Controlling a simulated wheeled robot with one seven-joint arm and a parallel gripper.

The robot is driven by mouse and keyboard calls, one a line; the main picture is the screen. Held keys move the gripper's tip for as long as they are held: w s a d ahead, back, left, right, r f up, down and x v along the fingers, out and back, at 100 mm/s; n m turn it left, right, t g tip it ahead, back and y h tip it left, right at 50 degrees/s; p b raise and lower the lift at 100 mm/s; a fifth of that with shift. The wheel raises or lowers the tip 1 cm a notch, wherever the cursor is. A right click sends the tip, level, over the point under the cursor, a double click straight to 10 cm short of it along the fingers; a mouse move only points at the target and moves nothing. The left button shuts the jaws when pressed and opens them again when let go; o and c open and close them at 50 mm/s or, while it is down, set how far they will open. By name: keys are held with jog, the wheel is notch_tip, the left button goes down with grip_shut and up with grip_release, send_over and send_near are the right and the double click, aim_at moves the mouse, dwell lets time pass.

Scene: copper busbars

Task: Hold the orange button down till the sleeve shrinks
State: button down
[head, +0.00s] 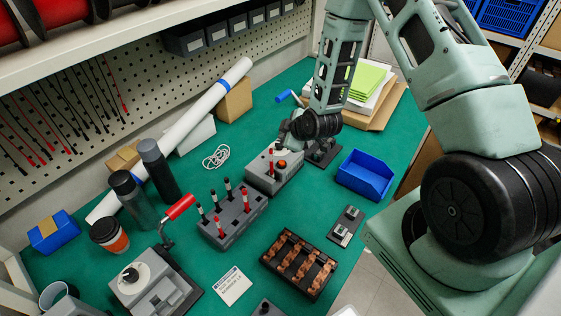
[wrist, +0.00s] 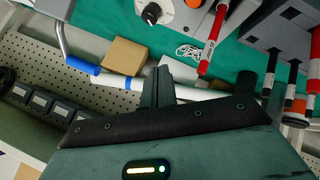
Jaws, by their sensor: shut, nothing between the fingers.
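The orange button (head: 282,164) sits on top of a grey box (head: 262,182) in the middle of the bench. In the wrist view the button (wrist: 194,2) is cut by the top edge, beside a black dial (wrist: 151,13). A red sleeve with a pale band (head: 276,155) stands upright at the box; it also shows in the wrist view (wrist: 211,48). My gripper (head: 287,133) is just behind and above the box, partly hidden by my wrist. In the wrist view its fingers (wrist: 156,72) are together and empty, apart from the button.
A grey rack (head: 232,225) with several red and black sleeved rods stands front left of the box. A blue bin (head: 365,176) is to the right, a copper busbar tray (head: 299,264) in front. A blue-handled tool (head: 287,97) and white roll (head: 190,118) lie behind.

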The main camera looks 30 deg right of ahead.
aim_at(282, 163)
notch_tip(282, 163, down, 9)
jog(key=b, duration=0.6)
jog(key=shift+r, duration=0.1)
jog(key=shift+b, duration=0.35)
dwell(1.6)
jog(key=shift+f+b, duration=0.3)
jog(key=shift+f, duration=0.1)
jog(key=shift+f+b, duration=0.45)
jog(key=shift+f, duration=0.05)
dwell(4.0)
